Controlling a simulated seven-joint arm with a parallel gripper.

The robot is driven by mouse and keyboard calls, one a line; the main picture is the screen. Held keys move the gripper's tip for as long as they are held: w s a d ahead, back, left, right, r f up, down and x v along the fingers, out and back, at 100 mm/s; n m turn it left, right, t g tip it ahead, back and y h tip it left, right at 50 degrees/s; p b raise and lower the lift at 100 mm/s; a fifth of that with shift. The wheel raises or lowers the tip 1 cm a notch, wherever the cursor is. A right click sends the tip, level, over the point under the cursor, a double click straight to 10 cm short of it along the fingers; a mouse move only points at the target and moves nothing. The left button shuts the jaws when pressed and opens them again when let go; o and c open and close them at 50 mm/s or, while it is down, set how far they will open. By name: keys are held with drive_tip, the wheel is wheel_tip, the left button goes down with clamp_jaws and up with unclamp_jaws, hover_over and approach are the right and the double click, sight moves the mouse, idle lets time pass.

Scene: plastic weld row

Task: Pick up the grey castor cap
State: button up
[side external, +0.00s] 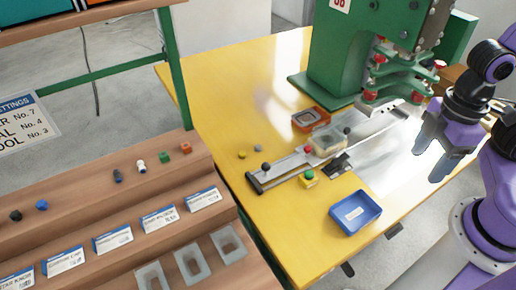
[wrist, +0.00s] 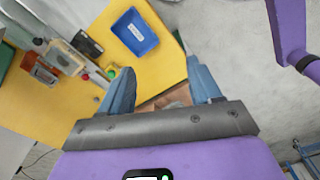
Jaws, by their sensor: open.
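My gripper (side external: 432,152) is open and empty, raised at the right of the table, well away from the grey piece. Its two blue fingers also show spread apart in the wrist view (wrist: 160,75).
A blue tray (side external: 345,226) stands near the table's front edge. A green machine (side external: 340,60) stands behind. A stepped wooden rack (side external: 100,205) holds small parts at left.

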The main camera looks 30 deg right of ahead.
drive_tip(key=w+a+f+m, duration=0.1)
drive_tip(key=w+a+m, duration=0.3)
drive_tip(key=w, duration=0.4)
drive_tip(key=w+a+f+m+t+h, duration=0.1)
drive_tip(key=w+a+m, duration=0.2)
drive_tip(key=w+a, duration=0.35)
drive_tip(key=w+a+f+m, duration=0.1)
drive_tip(key=w+a+m, duration=0.25)
drive_tip(key=w, duration=0.55)
drive_tip(key=m+t+h, duration=0.1)
drive_tip(key=m+h, duration=0.1)
drive_tip(key=m, duration=0.9)
hover_over(258, 146)
drive_tip(key=s+a, duration=0.2)
wheel_tip(258, 146, down, 22)
drive_tip(key=shift+w+r, duration=0.1)
drive_tip(key=shift+w, duration=0.05)
drive_tip(key=shift+x, duration=2.65)
drive_tip(key=shift+d, duration=0.15)
clamp_jaws()
